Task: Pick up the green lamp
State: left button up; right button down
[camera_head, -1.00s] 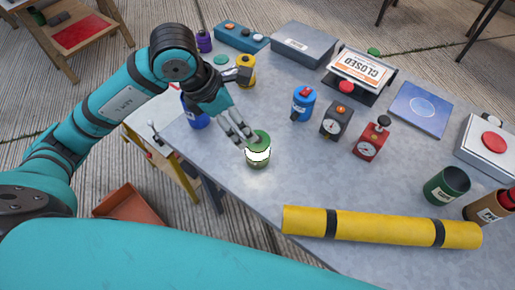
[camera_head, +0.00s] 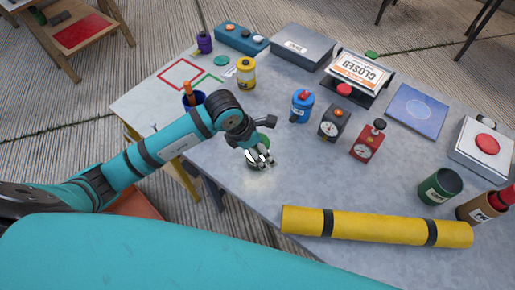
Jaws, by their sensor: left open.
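The green lamp (camera_head: 262,141) stands on the grey table (camera_head: 330,175) near its front left edge, with a bright white lit part. My left gripper (camera_head: 262,163) reaches in from the left, its fingers in front of and around the lamp, hiding much of it. The fingers are apart. I cannot tell whether they touch the lamp. My right gripper is not in view.
A yellow roll (camera_head: 375,227) with black bands lies along the front edge.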

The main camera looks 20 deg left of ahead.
pick_arm(q)
jog(key=shift+x, duration=0.95)
jog(key=shift+r, duration=0.1)
jog(key=shift+c, duration=0.3)
jog(key=c, duration=1.4)
jog(key=shift+r, duration=0.1)
jog(key=shift+c, duration=0.2)
